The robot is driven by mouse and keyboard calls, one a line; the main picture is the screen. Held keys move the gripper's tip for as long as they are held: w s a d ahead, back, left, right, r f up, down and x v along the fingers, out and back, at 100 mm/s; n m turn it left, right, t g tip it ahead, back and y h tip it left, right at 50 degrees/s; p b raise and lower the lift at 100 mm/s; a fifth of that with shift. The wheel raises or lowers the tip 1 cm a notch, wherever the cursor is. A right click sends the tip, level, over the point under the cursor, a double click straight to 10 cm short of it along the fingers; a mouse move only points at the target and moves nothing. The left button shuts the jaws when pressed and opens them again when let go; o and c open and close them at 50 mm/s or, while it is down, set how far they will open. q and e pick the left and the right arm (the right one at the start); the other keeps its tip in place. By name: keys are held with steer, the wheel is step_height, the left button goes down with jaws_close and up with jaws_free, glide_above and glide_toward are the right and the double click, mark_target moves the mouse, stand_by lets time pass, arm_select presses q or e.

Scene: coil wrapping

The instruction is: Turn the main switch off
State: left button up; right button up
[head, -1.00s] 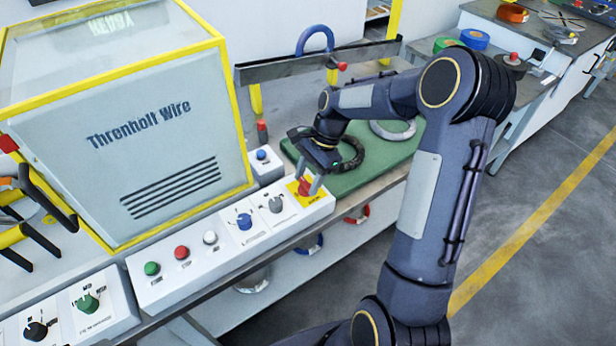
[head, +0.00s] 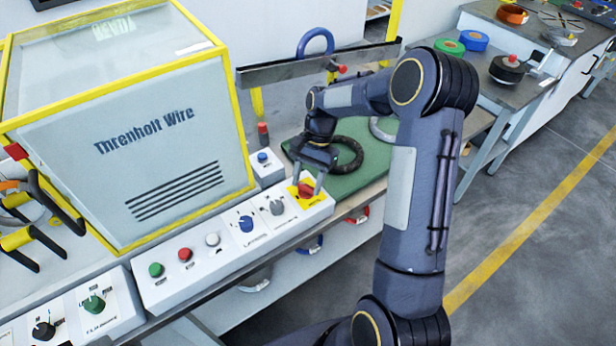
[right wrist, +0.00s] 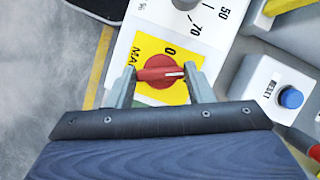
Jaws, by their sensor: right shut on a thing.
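The main switch (head: 306,189) is a red rotary knob on a yellow plate (right wrist: 146,46), at the right end of the white control panel. In the right wrist view the red knob (right wrist: 160,74) has its bar lying across the picture, with its white mark toward the right finger. A "0" is printed on the plate above the knob. My right gripper (right wrist: 161,82) is shut on the knob, one finger at each end of the bar. In the head view my right gripper (head: 309,181) comes down on the switch from above and partly covers it. My left gripper is not in view.
The panel also has a grey dial (head: 277,207), a blue dial (head: 245,223) and white, red and green buttons. A small box with a blue button (head: 262,157) stands behind. A green mat (head: 345,187) with a dark coil (head: 348,154) lies close to my right gripper.

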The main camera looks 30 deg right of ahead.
steer(key=n+g+h, duration=0.1)
steer(key=n, duration=0.2)
steer(key=n+h+p, duration=0.1)
steer(key=n, duration=0.2)
steer(key=shift+w+a+n+g, duration=0.2)
steer(key=shift+n+g, duration=0.1)
steer(key=shift+g, duration=0.1)
steer(key=n+h, duration=0.2)
steer(key=n, duration=0.4)
steer(key=shift+a, duration=0.1)
steer(key=shift+c, duration=0.2)
steer(key=shift+n, duration=0.3)
steer(key=o, duration=1)
steer(key=v, duration=0.8)
steer(key=shift+a, duration=0.15)
